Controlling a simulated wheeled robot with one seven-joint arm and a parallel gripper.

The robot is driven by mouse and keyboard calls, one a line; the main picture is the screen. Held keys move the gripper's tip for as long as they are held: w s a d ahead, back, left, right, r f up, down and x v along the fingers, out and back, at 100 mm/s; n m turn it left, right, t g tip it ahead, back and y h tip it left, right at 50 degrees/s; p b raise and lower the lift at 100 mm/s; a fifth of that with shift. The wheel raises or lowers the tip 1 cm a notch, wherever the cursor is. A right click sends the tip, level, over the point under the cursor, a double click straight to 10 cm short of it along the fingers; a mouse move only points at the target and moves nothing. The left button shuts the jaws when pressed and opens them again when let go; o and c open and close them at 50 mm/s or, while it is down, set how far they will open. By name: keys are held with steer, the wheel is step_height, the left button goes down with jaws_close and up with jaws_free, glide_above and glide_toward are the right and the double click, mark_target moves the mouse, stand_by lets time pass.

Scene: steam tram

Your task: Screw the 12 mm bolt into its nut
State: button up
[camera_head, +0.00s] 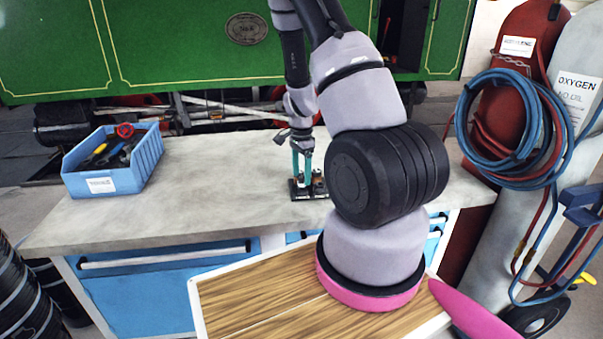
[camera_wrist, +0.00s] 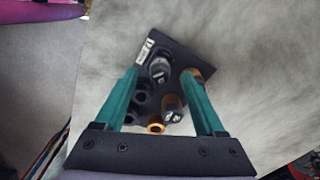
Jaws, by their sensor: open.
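A small black fixture (camera_wrist: 185,48) with a white label stands on the bench and holds several dark and copper-coloured round parts. One dark part with a pale mark (camera_wrist: 160,70) sits near the label, and another marked dark part (camera_wrist: 173,107) sits nearer my wrist. A copper-coloured ring (camera_wrist: 155,128) lies beside it. I cannot tell which is the 12 mm bolt or its nut. My gripper (camera_wrist: 161,72) is open, its teal fingers pointing down over the fixture on either side of the labelled-end dark part. It shows no held object. The right finger partly hides a copper-coloured part (camera_wrist: 203,73).
The grey bench top (camera_head: 220,170) is mostly clear. A blue bin (camera_head: 105,180) with tools stands at its left. The green tram (camera_head: 170,45) is behind. Gas cylinders and coiled hoses (camera_head: 510,130) stand at the right.

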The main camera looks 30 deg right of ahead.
steer(key=shift+r, duration=0.1)
steer(key=shift+r, duration=2.45)
steer(key=shift+a+r, duration=0.1)
steer(key=shift+r, duration=0.05)
steer(key=s+a+r+n+t+y, duration=0.1)
steer(key=s+a+r+n, duration=0.15)
steer(key=r, duration=0.45)
steer(key=s+a+r+n+t, duration=0.1)
steer(key=a+r, duration=0.2)
steer(key=r, duration=0.4)
steer(key=s+a+r+n+t+y, duration=0.1)
steer(key=a+r+n+t, duration=0.15)
steer(key=r, duration=0.45)
steer(key=s+a+r+n+t, duration=0.1)
steer(key=s+a+r+n, duration=0.1)
steer(key=s+r, duration=0.4)
steer(key=s+a+r+n+t, duration=0.1)
steer(key=s+a+r+n, duration=0.2)
steer(key=s+r, duration=0.4)
steer(key=shift+s+n+t, duration=0.35)
steer(key=shift+s+n, duration=0.55)
steer(key=shift+s, duration=0.2)
